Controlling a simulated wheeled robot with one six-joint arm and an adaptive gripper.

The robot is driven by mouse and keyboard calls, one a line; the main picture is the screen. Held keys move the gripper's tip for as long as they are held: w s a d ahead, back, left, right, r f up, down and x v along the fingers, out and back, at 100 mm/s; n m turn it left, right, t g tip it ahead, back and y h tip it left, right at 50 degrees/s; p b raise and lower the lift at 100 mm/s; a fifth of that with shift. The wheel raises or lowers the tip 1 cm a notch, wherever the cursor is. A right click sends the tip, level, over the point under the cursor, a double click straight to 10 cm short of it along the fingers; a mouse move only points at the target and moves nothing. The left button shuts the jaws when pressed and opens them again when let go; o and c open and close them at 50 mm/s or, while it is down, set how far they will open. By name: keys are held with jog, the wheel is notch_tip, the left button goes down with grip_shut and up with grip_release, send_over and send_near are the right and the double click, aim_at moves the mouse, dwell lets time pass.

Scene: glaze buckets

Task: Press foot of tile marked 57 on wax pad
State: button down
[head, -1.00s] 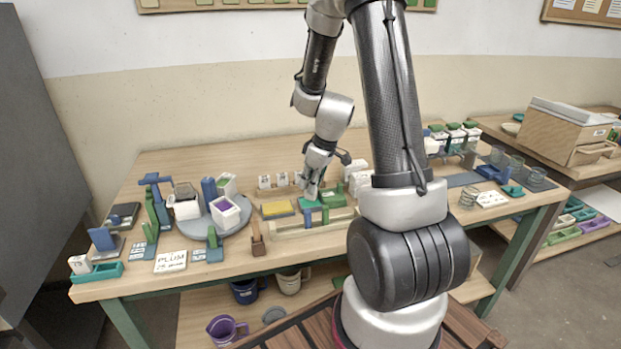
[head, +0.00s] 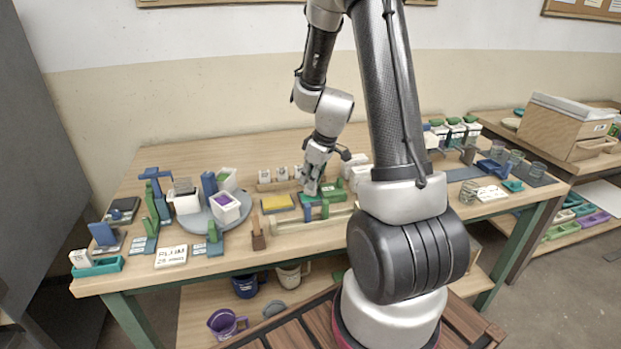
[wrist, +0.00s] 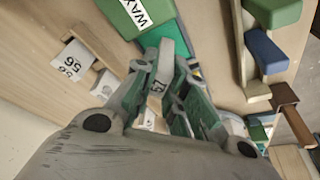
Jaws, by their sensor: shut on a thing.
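My gripper (wrist: 165,85) is shut on the tile marked 57 (wrist: 156,87), a small pale piece with its number facing the wrist camera. The tile's far end overlaps a teal pad surface (wrist: 153,38) beside the green lid lettered WAX (wrist: 138,14). I cannot tell whether the tile's foot touches the pad. In the head view my gripper (head: 311,190) points down over the wax pad (head: 306,198), right of a yellow pad (head: 279,203). The held tile is hidden by the fingers there.
A tile marked 56 (wrist: 70,66) stands at a wooden rack behind the pads. Green and blue handled blocks (wrist: 266,50) stand on a wooden rail close by. A round grey tray (head: 205,222) with white buckets is to the left. Bare table lies behind the rack.

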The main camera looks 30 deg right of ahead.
jog(key=shift+f, duration=0.45)
dwell(1.4)
jog(key=shift+r, duration=3.05)
